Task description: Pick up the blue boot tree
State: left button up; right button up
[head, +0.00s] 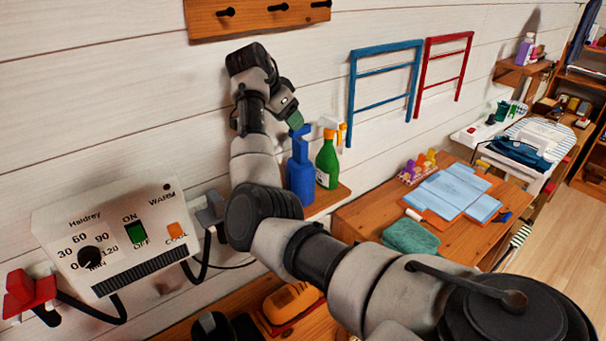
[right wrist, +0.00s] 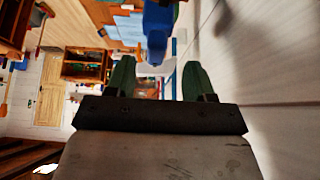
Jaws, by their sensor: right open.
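The blue boot tree (head: 300,172) stands upright on a small wooden shelf by the wall. It has a wide body and a narrow top, much like a spray bottle in outline. My right gripper (head: 292,118) is just above its top, with green fingers pointing down toward it. In the right wrist view, my right gripper (right wrist: 159,78) is open with nothing between its fingers. The blue boot tree (right wrist: 158,30) lies just beyond the fingertips there, its narrow end toward the gap. My arm hides part of the shelf. My left gripper is out of view.
A green spray bottle (head: 327,162) stands close on the right of the boot tree. A white dryer panel (head: 115,235) is on the left. A peg rail (head: 255,20) hangs above. A desk (head: 368,216) with papers stands right.

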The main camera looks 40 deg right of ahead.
aim_at(300, 130)
jog(key=shift+s+p+x, duration=0.2)
jog(key=shift+p+x, duration=1.05)
jog(key=shift+x, duration=1.6)
jog(key=shift+r, duration=0.15)
jog(key=shift+c, duration=1.7)
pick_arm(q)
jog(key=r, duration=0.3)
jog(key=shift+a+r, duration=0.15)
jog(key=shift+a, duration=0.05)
pick_arm(e)
grip_shut()
